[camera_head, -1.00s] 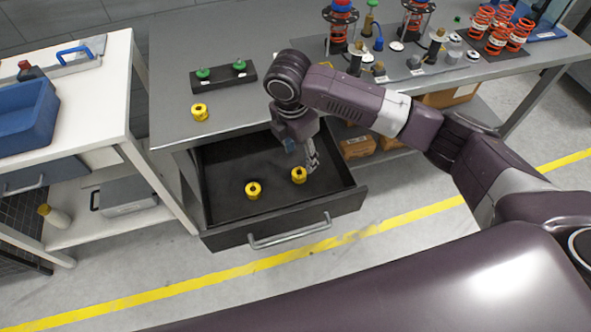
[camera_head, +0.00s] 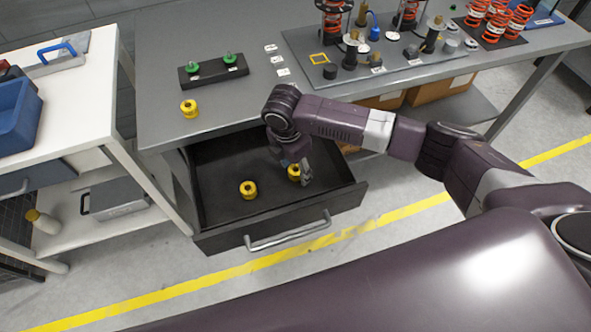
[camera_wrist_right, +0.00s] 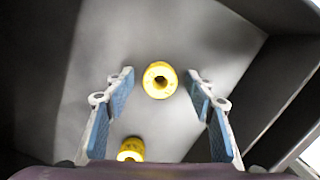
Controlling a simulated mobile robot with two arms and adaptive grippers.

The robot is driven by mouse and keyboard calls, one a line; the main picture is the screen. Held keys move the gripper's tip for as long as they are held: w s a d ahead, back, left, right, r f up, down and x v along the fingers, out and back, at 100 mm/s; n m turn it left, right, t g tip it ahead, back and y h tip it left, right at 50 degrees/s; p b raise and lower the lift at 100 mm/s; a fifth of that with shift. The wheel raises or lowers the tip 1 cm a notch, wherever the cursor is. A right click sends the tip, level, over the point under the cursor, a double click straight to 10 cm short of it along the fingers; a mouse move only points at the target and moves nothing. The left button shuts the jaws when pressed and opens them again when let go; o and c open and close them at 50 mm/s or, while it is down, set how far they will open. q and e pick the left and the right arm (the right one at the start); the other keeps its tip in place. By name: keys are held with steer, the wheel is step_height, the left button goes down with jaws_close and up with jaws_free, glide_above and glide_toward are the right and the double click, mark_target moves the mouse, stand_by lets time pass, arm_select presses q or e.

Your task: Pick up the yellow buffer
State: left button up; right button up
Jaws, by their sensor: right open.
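Two yellow buffers lie in the open dark drawer (camera_head: 215,212). One yellow buffer (camera_head: 294,173) is at my right gripper (camera_head: 296,172) and is partly hidden by it. In the right wrist view this buffer (camera_wrist_right: 160,80) shows between and a little beyond the fingertips of my open right gripper (camera_wrist_right: 163,82), with gaps on both sides. The other buffer (camera_head: 249,190) lies further left in the drawer and also shows low in the wrist view (camera_wrist_right: 131,149). A third yellow buffer (camera_head: 189,109) stands on the grey table top. My left gripper is not in view.
The drawer's front wall with its handle (camera_head: 288,233) and its side walls surround the gripper. A black block with green-topped parts (camera_head: 214,70) and a mat with several parts (camera_head: 400,50) are on the table. A white bench (camera_head: 75,110) stands at left.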

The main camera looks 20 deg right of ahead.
steer(key=shift+c, duration=0.3)
steer(key=c, duration=1.2)
steer(key=shift+o, duration=0.2)
